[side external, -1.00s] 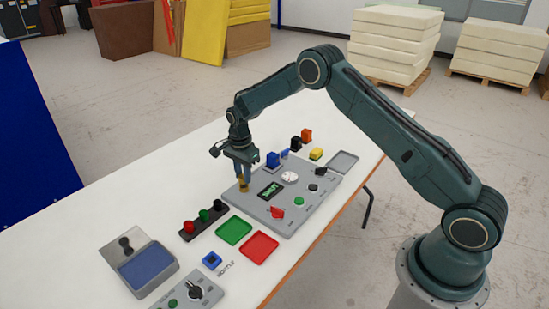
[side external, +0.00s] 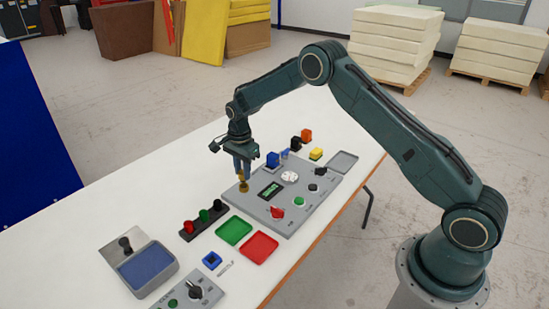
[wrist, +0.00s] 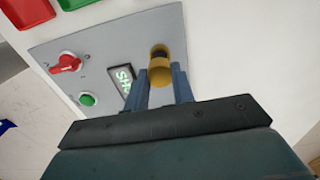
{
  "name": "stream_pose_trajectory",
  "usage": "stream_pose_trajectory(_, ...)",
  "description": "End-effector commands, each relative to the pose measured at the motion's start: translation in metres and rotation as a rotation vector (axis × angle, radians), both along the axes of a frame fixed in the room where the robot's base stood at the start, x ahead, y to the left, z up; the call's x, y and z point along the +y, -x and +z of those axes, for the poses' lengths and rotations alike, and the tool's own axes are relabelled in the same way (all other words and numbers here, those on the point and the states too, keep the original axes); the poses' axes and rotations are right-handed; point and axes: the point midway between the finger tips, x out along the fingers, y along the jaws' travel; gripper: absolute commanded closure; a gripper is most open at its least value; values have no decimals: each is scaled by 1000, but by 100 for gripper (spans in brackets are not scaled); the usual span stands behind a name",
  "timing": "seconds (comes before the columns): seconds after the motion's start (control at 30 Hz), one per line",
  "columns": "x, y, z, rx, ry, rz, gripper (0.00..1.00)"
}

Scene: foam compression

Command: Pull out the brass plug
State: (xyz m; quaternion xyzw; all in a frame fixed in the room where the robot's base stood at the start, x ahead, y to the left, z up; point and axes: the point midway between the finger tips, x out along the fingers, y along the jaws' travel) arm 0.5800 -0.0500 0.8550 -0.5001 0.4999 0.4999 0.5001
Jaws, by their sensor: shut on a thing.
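The brass plug (side external: 243,186) stands at the left corner of the grey control panel (side external: 290,221), below my gripper (side external: 242,174). My gripper points down and is shut on the plug. In the wrist view, the brass plug (wrist: 160,74) sits between the two blue-grey fingers, with a dark patch near its far end. More brass shows below the fingertips in the side view. Whether the plug's lower end is clear of the panel cannot be told.
The panel carries a green display (side external: 270,190), a red knob (side external: 277,212), a green button (side external: 296,202) and a black knob (side external: 320,171). A rack of coloured plugs (side external: 204,218), a green tray (side external: 234,231) and a red tray (side external: 260,246) lie nearby.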

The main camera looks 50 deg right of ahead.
Motion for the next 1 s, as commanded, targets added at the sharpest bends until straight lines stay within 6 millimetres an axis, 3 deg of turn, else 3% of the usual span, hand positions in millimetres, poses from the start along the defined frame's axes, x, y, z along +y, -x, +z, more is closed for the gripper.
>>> stream_pose_trajectory(1.0,0,0,37,-1,0,0,100)
